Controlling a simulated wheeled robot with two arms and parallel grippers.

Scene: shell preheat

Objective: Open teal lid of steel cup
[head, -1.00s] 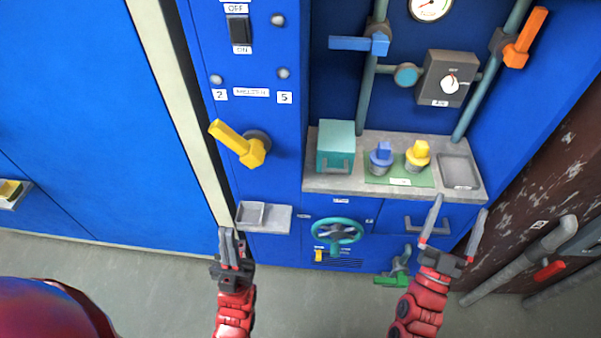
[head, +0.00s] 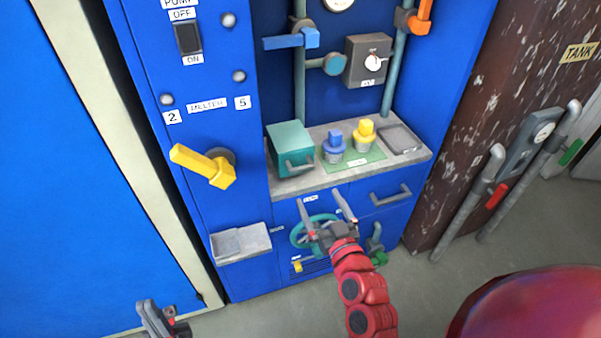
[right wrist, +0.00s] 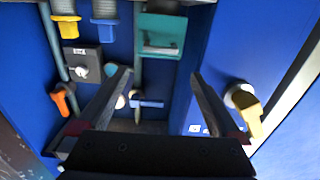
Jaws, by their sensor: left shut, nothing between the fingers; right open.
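No steel cup with a teal lid can be made out. A teal box (head: 290,147) with a front handle stands at the counter's left; it also shows in the right wrist view (right wrist: 162,32). Right of it, two grey cups with coloured tops, a blue-topped cup (head: 334,149) and a yellow-topped cup (head: 364,136), stand on a green mat (head: 358,159). My right gripper (head: 320,197) is open and empty, in front of the cabinet below the counter's front edge in the head view. My left gripper (head: 158,318) is shut and empty at the bottom left, partly cut off by the frame.
A grey tray (head: 402,140) lies at the counter's right. A yellow lever (head: 204,166) sticks out left of the counter, above a small shelf (head: 241,243). A teal handwheel (head: 299,236) is partly behind my right gripper. A drawer handle (head: 391,196) projects beside it.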

